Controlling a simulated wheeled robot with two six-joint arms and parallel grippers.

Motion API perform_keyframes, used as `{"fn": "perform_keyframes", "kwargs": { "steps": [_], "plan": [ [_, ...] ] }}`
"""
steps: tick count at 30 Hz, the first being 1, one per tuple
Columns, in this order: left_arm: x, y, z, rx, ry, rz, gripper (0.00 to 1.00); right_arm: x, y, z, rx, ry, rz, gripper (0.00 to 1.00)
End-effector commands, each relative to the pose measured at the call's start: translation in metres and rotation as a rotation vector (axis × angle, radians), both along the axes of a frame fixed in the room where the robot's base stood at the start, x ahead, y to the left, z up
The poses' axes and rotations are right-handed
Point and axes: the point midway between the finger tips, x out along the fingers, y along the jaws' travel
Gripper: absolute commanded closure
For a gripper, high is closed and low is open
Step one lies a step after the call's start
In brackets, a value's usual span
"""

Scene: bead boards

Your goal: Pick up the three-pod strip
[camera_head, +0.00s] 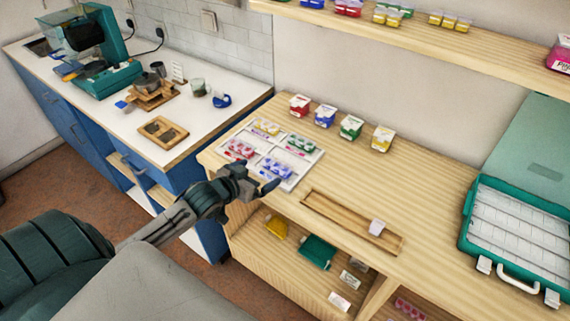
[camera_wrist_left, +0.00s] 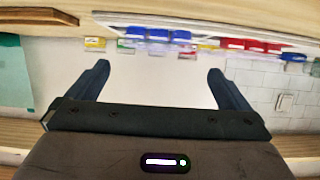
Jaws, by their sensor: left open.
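The white divided tray (camera_head: 311,158) on the wooden bench holds pod strips in separate compartments: red pods (camera_head: 240,148), yellow pods (camera_head: 266,127), green pods (camera_head: 301,145) and blue pods (camera_head: 274,168). I cannot tell which one is the three-pod strip meant. My left gripper (camera_head: 257,177) is open and empty at the tray's near edge, close to the blue pods and partly covering the tray corner. In the left wrist view the open fingers (camera_wrist_left: 159,70) have nothing between them; blue pods (camera_wrist_left: 158,34) and red pods (camera_wrist_left: 254,45) show beyond, upside down. My right gripper is not in view.
Small boxes, red (camera_head: 300,105), blue (camera_head: 325,115), green (camera_head: 351,127) and yellow (camera_head: 382,138), stand behind the tray. A teal case (camera_head: 466,231) stands open farther right. Above is a shelf (camera_head: 450,38).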

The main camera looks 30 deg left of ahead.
Motion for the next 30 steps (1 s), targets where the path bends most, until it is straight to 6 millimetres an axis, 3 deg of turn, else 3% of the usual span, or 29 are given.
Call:
{"fn": "perform_keyframes", "kwargs": {
  "steps": [6,14,21,30],
  "plan": [
    [0.03,-0.003,-0.012,-0.004,-0.001,0.003,0.0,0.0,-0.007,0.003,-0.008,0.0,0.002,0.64],
    [0.048,-0.006,-0.018,-0.005,0.0,0.002,0.0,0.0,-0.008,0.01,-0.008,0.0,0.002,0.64],
    [0.078,-0.01,-0.031,-0.002,0.0,0.002,0.0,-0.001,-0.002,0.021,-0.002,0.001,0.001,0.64],
    [0.085,-0.011,-0.037,0.001,0.001,0.0,0.0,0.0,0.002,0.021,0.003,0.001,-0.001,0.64]
  ]
}}
